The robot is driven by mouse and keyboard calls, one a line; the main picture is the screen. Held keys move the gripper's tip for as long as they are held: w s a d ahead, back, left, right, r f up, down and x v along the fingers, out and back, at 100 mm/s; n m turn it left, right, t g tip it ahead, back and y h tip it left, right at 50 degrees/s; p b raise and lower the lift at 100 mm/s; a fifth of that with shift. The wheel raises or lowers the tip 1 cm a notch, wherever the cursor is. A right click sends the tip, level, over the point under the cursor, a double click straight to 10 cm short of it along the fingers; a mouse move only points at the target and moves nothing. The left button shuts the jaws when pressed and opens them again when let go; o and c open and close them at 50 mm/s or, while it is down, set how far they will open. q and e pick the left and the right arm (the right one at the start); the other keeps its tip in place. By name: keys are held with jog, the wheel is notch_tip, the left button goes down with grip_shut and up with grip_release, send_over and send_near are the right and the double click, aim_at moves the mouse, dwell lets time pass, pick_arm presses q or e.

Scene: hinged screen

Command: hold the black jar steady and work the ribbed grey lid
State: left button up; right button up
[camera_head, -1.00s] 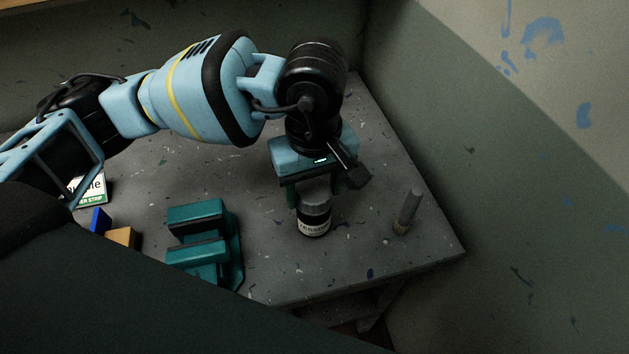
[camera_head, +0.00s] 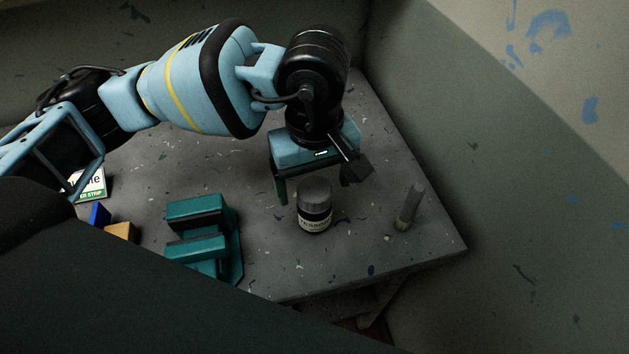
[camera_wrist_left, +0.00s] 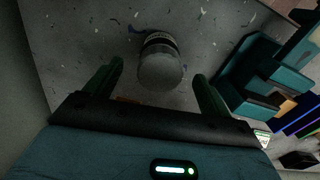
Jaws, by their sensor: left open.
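The black jar (camera_head: 315,220) stands upright on the grey table, with a pale label around it and its grey lid (camera_head: 315,190) on top. In the left wrist view the lid (camera_wrist_left: 160,70) faces me, and the jar's dark side (camera_wrist_left: 158,38) shows behind it. My left gripper (camera_head: 308,190) is open and empty, just behind and above the jar. In the left wrist view its two fingers stand on either side of the lid, with gaps and no visible contact. My right gripper is not in view.
A teal vise-like block (camera_head: 203,235) stands left of the jar. A grey-handled brush (camera_head: 409,207) stands to the right near the table's edge (camera_head: 440,256). A blue piece (camera_head: 100,215), a tan block (camera_head: 121,231) and a labelled box (camera_head: 91,184) are at the left. Walls rise behind and right.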

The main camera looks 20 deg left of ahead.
pick_arm(q)
notch_tip(320, 180, up, 7)
jog(key=shift+f, duration=0.1)
dwell(0.5)
